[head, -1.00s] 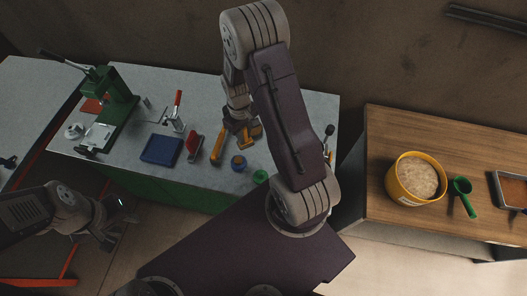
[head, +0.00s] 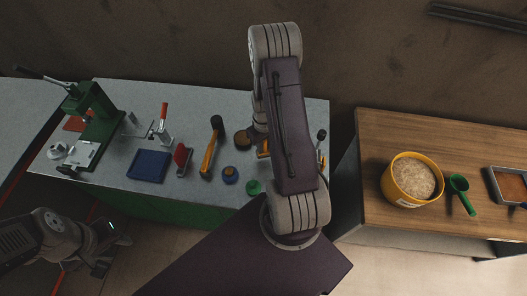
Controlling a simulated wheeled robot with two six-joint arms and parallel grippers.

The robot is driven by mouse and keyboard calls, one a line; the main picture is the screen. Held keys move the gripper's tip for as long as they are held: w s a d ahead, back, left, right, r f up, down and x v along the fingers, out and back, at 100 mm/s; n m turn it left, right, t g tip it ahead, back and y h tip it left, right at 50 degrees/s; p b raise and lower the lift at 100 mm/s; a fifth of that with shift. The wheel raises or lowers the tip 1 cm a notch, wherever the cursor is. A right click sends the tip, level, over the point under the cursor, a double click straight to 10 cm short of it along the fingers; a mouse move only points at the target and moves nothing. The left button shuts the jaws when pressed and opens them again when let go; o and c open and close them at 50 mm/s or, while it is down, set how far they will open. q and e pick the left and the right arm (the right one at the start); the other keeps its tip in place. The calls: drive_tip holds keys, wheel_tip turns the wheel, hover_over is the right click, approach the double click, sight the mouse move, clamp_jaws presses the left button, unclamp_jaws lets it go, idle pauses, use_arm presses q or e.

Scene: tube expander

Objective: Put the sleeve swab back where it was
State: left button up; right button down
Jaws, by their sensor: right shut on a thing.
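My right gripper (head: 262,147) is over the grey bench (head: 195,95), largely hidden behind my own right arm. A small orange-yellow piece shows at its jaws. I take it as part of the sleeve swab (head: 263,152), shut in the jaws; its full shape and tip are hidden. My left gripper (head: 108,250) is low at the left, off the bench front, apart from all objects. Its jaws are too dark to read.
The bench holds a green press (head: 92,115), a toggle clamp (head: 162,125), a blue tray (head: 149,166), a red-backed brush (head: 181,158), a mallet (head: 210,150), a blue-and-orange roll (head: 230,174), a brown round piece (head: 243,138) and a green cup (head: 253,187). A wooden table (head: 375,140) stands right.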

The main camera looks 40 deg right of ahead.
wheel_tip(320, 180, down, 4)
drive_tip(key=shift+s+a+r+p, duration=0.1)
drive_tip(key=shift+p, duration=0.2)
drive_tip(key=shift+f, duration=0.3)
drive_tip(key=c, duration=1.3)
unclamp_jaws()
drive_tip(key=shift+r, duration=0.1)
drive_tip(key=shift+o, duration=0.2)
